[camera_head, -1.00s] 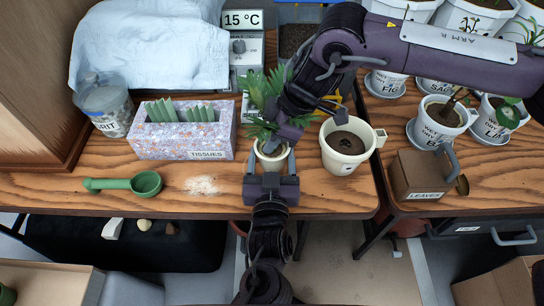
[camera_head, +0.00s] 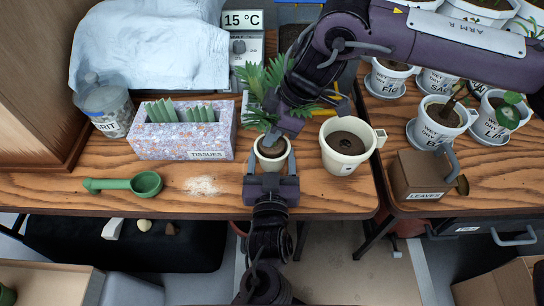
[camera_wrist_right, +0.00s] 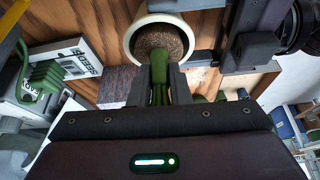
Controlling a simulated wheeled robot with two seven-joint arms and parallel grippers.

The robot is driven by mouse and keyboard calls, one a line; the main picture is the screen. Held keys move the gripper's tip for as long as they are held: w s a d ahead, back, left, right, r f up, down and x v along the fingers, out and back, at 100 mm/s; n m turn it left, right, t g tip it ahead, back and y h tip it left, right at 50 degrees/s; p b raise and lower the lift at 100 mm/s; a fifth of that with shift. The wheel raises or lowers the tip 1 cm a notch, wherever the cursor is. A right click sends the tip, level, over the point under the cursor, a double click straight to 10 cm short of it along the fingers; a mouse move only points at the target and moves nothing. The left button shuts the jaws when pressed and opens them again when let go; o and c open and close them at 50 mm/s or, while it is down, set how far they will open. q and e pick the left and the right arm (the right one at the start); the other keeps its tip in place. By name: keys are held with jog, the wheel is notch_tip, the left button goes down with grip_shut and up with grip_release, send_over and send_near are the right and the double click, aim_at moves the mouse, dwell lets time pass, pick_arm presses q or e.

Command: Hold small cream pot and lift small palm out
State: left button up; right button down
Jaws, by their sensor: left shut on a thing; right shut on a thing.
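The small cream pot (camera_head: 271,163) stands near the table's front edge; its rim also shows in the right wrist view (camera_wrist_right: 134,43). My left gripper (camera_head: 271,156) is shut on the pot, one finger on each side. The small palm (camera_head: 258,82) rises above the pot, its fronds partly hidden by my right arm. My right gripper (camera_head: 275,138) is shut on the palm's green stems (camera_wrist_right: 159,80), just above the pot. Brown soil (camera_wrist_right: 160,42) shows around the stem base, inside the rim. I cannot tell whether the roots are clear of the pot.
A larger cream pot with soil (camera_head: 346,160) stands close on the right. The tissue box (camera_head: 182,140), green scoop (camera_head: 145,184) and white spill (camera_head: 203,186) are to the left. Labelled pots and the leaves box (camera_head: 420,178) stand on the right-hand table.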

jog(key=shift+r, duration=3.6)
pick_arm(q)
jog(key=o, duration=1.1)
jog(key=shift+c, duration=0.2)
jog(key=s, duration=1.2)
jog(key=shift+a, duration=0.15)
jog(key=shift+s, duration=0.1)
pick_arm(e)
jog(key=shift+s+f, duration=0.1)
